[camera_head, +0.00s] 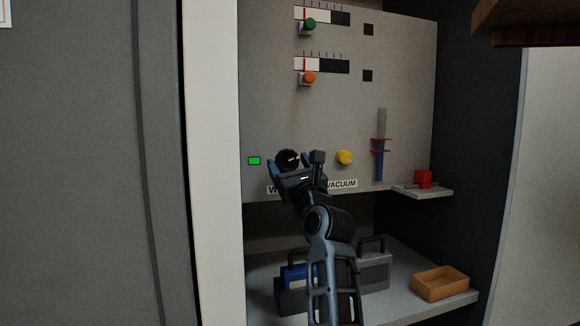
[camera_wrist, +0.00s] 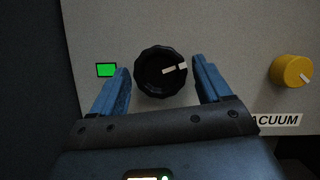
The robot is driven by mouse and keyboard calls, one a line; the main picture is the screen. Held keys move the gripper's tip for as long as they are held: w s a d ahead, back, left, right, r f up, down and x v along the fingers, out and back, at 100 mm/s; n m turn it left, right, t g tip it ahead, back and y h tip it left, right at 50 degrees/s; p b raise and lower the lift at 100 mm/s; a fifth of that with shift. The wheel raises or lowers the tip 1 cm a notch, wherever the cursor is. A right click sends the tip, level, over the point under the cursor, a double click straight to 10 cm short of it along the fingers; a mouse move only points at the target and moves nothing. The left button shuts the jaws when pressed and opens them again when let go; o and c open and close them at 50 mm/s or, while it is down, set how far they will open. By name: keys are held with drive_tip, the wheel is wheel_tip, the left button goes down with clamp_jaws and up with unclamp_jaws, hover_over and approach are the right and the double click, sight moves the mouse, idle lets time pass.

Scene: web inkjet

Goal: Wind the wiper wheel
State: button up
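The wiper wheel is a black ribbed knob (camera_wrist: 153,80) with a white mark pointing right; in the head view it (camera_head: 287,160) sits on the grey panel, partly behind my gripper. My gripper (camera_wrist: 162,72) is open, its two blue fingers on the left and right of the wheel. A narrow gap shows between each finger and the wheel in the wrist view. The gripper (camera_head: 290,163) is also at the wheel in the head view. A green lit indicator (camera_wrist: 107,70) is just left of the wheel, also in the head view (camera_head: 254,160). The label under the wheel is mostly hidden.
A yellow knob (camera_head: 344,157) above the VACUUM label is right of my gripper. Green (camera_head: 310,24) and orange (camera_head: 309,78) knobs are higher up. A red block (camera_head: 423,178) rests on a small side shelf. Cases and a wooden tray (camera_head: 440,284) stand on the lower shelf.

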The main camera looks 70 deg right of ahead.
drive_tip(key=c, duration=0.8)
drive_tip(key=shift+n+p, duration=0.35)
drive_tip(key=shift+n, duration=0.25)
